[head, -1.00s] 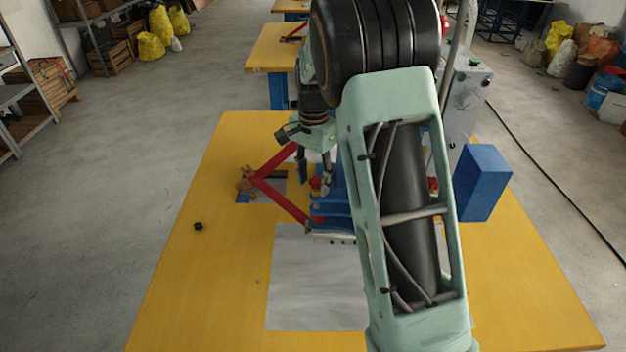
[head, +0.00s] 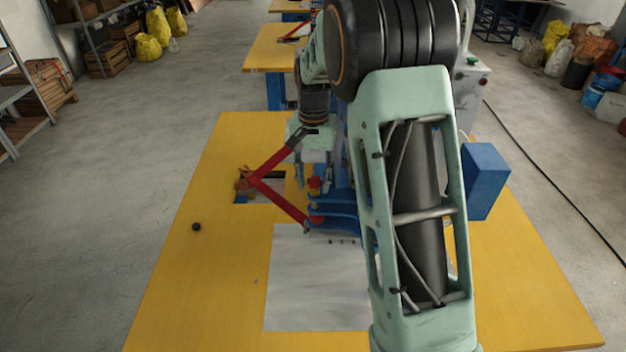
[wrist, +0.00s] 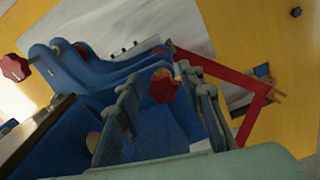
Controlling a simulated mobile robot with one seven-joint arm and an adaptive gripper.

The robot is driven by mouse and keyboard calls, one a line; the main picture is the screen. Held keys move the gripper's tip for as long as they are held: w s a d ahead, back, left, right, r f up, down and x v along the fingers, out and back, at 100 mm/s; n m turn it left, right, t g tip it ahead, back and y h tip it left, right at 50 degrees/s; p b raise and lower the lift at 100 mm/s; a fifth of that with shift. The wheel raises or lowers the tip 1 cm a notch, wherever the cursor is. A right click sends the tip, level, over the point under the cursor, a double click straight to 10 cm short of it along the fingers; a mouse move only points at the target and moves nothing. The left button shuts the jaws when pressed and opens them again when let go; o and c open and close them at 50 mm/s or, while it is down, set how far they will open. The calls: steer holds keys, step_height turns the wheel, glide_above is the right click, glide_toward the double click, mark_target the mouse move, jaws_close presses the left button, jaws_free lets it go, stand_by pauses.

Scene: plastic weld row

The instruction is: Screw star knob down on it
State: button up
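A red star knob (head: 315,183) sits over the blue clamp bracket (head: 335,207) of the machine. It also shows in the wrist view (wrist: 163,87), between and just beyond the fingertips. My gripper (head: 313,178) points down at this knob with its fingers apart, one on each side. In the wrist view my gripper (wrist: 165,95) is open, with clear gaps between the knob and the fingers. Whether the knob sits on a thread is hidden. A second red star knob (wrist: 15,67) stands at the far left of the wrist view, on another part of the blue bracket.
A red V-shaped arm (head: 277,200) reaches left from the bracket over a cutout in the yellow table (head: 190,290). A grey sheet (head: 310,290) lies in front. A small black piece (head: 196,227) lies at left. A blue box (head: 486,180) stands right.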

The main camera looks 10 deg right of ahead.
jaws_close()
steer(key=m, duration=0.3)
steer(key=shift+w+a+r+p, duration=0.1)
steer(key=shift+w+a+p, duration=0.05)
steer(key=shift+p, duration=0.2)
steer(key=m, duration=0.3)
steer(key=m+p, duration=0.1)
steer(key=shift+w+m, duration=0.3)
steer(key=m+p, duration=0.1)
steer(key=m, duration=0.1)
steer(key=shift+w+m, duration=0.15)
steer(key=shift+m, duration=0.15)
steer(key=m, duration=0.3)
steer(key=shift+w+m, duration=0.2)
steer(key=shift+m, duration=0.1)
steer(key=shift+o, duration=1.8)
jaws_free()
steer(key=shift+o, duration=0.2)
steer(key=shift+o, duration=0.5)
steer(key=o, duration=0.3)
steer(key=shift+a, duration=0.1)
